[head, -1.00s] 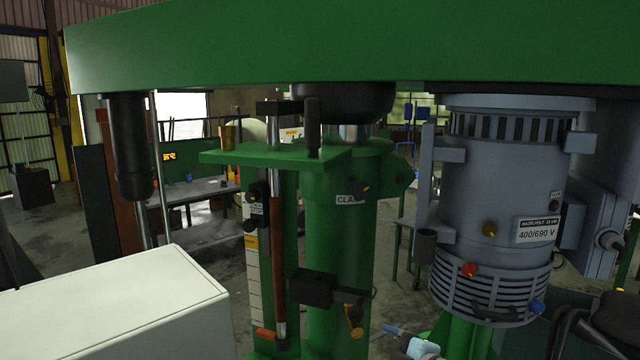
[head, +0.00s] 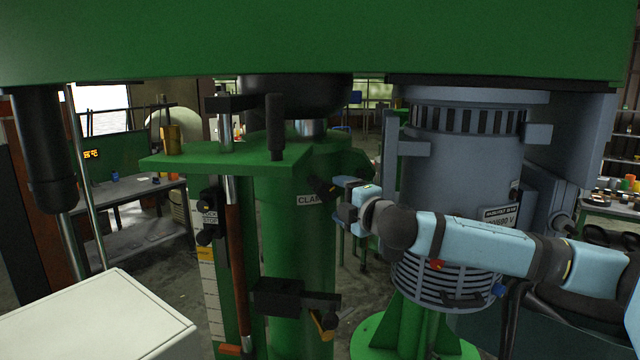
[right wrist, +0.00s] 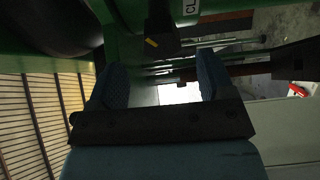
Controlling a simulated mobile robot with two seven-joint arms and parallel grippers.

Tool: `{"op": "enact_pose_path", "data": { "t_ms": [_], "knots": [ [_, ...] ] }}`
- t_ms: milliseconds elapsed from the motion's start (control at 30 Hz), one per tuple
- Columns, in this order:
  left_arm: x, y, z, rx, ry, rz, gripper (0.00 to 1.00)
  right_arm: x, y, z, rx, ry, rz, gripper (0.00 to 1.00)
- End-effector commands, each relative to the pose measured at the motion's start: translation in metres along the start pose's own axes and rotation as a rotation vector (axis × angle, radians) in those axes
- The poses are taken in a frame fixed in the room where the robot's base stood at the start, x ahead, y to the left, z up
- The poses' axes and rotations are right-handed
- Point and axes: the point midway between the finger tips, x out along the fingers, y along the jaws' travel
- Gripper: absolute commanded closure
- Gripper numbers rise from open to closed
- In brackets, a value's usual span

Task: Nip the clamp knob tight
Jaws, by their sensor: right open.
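The clamp knob (head: 322,188) is a small black handle with a yellow mark, on the green column (head: 300,240) beside a label that starts "CLA". In the right wrist view the knob (right wrist: 161,32) shows at the top, just beyond the fingertips and roughly between them. My right gripper (head: 346,187) is open and close to the right of the knob. In the right wrist view its two blue fingers (right wrist: 162,72) stand wide apart with nothing between them. Whether a finger touches the knob I cannot tell. My left gripper is not in view.
The grey motor (head: 462,170) stands right of the column, behind my right arm. A green bracket plate (head: 220,156) juts left above the knob. A black block (head: 278,298) sits lower on the column. A white cabinet top (head: 100,318) is at the lower left.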

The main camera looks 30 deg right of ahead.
Motion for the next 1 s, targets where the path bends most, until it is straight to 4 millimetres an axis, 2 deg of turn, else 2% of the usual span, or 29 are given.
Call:
{"op": "enact_pose_path", "data": {
  "t_ms": [33, 200, 400, 567, 800, 833, 1000],
  "knots": [
    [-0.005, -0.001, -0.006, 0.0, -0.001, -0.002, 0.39, 0.013, 0.005, -0.001, 0.003, 0.001, 0.002, 0.25],
    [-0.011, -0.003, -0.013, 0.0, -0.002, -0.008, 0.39, 0.047, 0.004, 0.0, 0.002, 0.0, 0.0, 0.25],
    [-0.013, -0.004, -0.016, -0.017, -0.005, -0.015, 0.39, 0.073, 0.002, -0.001, 0.001, 0.001, 0.0, 0.25],
    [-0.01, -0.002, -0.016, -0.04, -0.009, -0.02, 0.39, 0.08, 0.0, 0.0, 0.0, 0.001, 0.0, 0.25],
    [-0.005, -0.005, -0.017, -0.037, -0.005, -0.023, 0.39, 0.081, 0.0, 0.0, 0.0, 0.001, 0.0, 0.25],
    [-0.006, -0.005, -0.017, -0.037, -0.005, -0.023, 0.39, 0.081, 0.0, 0.0, 0.0, 0.001, 0.0, 0.28],
    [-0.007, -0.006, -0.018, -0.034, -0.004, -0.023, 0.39, 0.081, 0.0, 0.0, 0.0, 0.001, 0.0, 0.67]
  ]
}}
